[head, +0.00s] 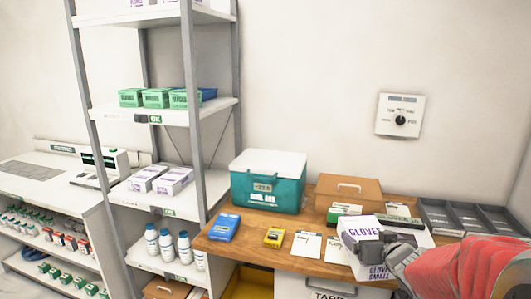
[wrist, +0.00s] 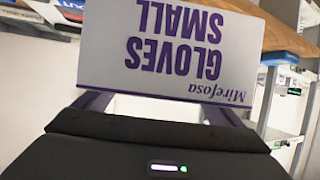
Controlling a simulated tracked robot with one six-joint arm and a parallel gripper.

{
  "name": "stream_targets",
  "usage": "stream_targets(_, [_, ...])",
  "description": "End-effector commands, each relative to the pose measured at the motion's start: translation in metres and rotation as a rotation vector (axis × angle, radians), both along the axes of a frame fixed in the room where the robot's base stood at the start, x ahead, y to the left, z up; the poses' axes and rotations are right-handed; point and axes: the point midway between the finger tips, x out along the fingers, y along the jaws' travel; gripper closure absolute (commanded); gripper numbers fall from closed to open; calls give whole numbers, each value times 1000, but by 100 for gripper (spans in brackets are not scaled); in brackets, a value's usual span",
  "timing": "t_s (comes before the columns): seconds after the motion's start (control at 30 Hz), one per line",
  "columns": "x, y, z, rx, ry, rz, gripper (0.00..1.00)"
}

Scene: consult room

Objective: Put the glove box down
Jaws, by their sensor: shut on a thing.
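A white glove box with purple lettering (head: 362,236) is at the right of the head view, over the front right part of the wooden table (head: 257,245). In the wrist view the glove box (wrist: 190,45) fills the upper middle and reads "GLOVES SMALL" upside down. My gripper (head: 393,252) is shut on the glove box. Its two fingers (wrist: 158,108) run up to the box's near edge in the wrist view. I cannot tell whether the box touches the table.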

Motion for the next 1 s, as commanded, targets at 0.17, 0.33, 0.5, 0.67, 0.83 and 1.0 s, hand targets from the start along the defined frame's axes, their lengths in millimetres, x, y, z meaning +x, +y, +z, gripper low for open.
stream_targets(0.17, [7,25,-13,1,-1,0,46])
stream_targets(0.33, [10,47,-28,1,-2,-4,46])
stream_targets(0.5, [11,71,-45,1,0,-7,46])
stream_targets(0.67, [10,96,-64,0,-1,-8,46])
stream_targets(0.83, [5,121,-83,0,-2,-10,46])
stream_targets(1.0, [2,132,-93,-1,-3,-10,46])
